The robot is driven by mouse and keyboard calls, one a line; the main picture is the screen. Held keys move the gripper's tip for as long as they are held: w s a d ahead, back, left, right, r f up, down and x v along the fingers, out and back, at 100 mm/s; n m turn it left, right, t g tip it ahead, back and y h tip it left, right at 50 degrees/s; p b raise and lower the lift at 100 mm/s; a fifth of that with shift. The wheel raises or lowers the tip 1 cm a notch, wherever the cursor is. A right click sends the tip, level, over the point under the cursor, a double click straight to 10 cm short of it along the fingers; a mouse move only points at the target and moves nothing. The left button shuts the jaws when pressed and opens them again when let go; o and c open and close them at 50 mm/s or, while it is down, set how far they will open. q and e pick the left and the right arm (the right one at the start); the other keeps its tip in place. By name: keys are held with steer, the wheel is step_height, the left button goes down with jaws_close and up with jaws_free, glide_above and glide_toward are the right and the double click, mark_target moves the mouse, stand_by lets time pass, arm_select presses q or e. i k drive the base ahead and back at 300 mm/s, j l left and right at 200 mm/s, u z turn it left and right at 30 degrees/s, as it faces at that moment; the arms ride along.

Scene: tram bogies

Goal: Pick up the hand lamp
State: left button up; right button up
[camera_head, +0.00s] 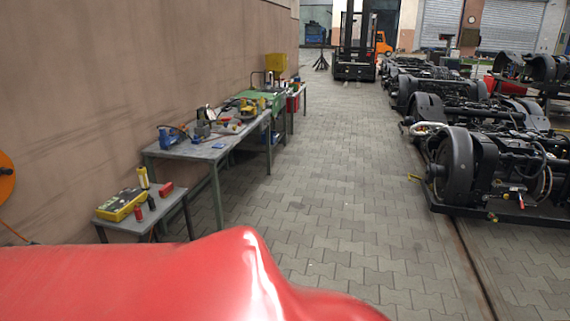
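I cannot pick out a hand lamp for certain at this distance. An upright yellow and pale object (143,178) stands at the back of the small near table (168,206) on the left; it may be the lamp. A yellow and black box (121,205) lies in front of it on the same table. Small red objects (166,189) and a dark upright one (152,202) are beside it. Neither of my grippers is in view.
A long workbench (183,151) with several tools runs along the left wall. Bogies (466,165) line the right side by a floor rail. The paved aisle (335,185) between is clear, with a forklift (355,55) far back. A red surface close up covers the bottom left.

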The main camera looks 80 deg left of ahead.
mark_target(141, 173)
steer(key=u, duration=3.75)
steer(key=i+l+u, duration=0.5)
steer(key=i+l, duration=0.55)
steer(key=i, duration=0.75)
steer(key=i+l+u, duration=0.45)
steer(key=i+l, duration=1.15)
